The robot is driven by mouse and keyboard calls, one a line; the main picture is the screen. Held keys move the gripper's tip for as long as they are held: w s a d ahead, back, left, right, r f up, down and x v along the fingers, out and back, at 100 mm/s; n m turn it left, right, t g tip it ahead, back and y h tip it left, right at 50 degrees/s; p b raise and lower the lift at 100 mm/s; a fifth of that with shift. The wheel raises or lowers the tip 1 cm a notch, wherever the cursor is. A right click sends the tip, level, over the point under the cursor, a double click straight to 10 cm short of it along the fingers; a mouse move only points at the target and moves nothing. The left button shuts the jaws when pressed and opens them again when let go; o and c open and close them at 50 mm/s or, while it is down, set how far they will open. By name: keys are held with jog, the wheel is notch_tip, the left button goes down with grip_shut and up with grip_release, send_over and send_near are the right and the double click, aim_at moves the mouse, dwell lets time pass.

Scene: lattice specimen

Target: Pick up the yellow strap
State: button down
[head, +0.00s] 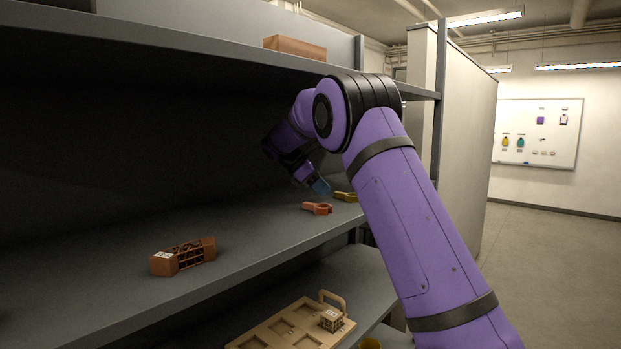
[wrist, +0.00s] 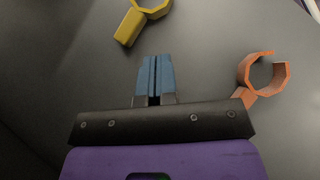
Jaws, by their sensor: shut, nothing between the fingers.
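The yellow strap (head: 346,197) lies on the grey shelf, partly hidden behind my purple arm in the head view. In the wrist view the yellow strap (wrist: 131,26) is at the top, a ring with a flat tab, its ring cut by the frame edge. My gripper (wrist: 155,58) has blue fingers that are closed together and empty. The fingertips point toward the strap's tab and are apart from it in the picture. In the head view my gripper (head: 321,187) is above the shelf, just left of the yellow strap.
An orange open ring clip (head: 317,208) lies near the yellow strap; it shows at right in the wrist view (wrist: 246,78). A brown lattice block (head: 183,257) lies farther left on the shelf (head: 100,285). A tan tray (head: 262,335) is on the level below. A box (head: 295,47) sits above.

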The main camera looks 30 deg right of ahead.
aim_at(346, 197)
jog(key=shift+s+d+f, duration=0.1)
jog(key=shift+s+d, duration=0.25)
jog(key=shift+d, duration=0.35)
jog(key=shift+s+d+f, duration=0.15)
jog(key=shift+s+d, duration=0.15)
jog(key=shift+d, duration=0.45)
jog(key=shift+s+d+f, duration=0.1)
jog(key=shift+s+d, duration=0.25)
jog(key=shift+d, duration=0.35)
jog(key=shift+d, duration=0.1)
jog(key=s+d, duration=0.2)
jog(key=d, duration=0.2)
jog(key=s+d, duration=0.2)
jog(key=d, duration=0.3)
jog(key=s+d, duration=0.2)
jog(key=d, duration=0.2)
jog(key=shift+s+d, duration=0.15)
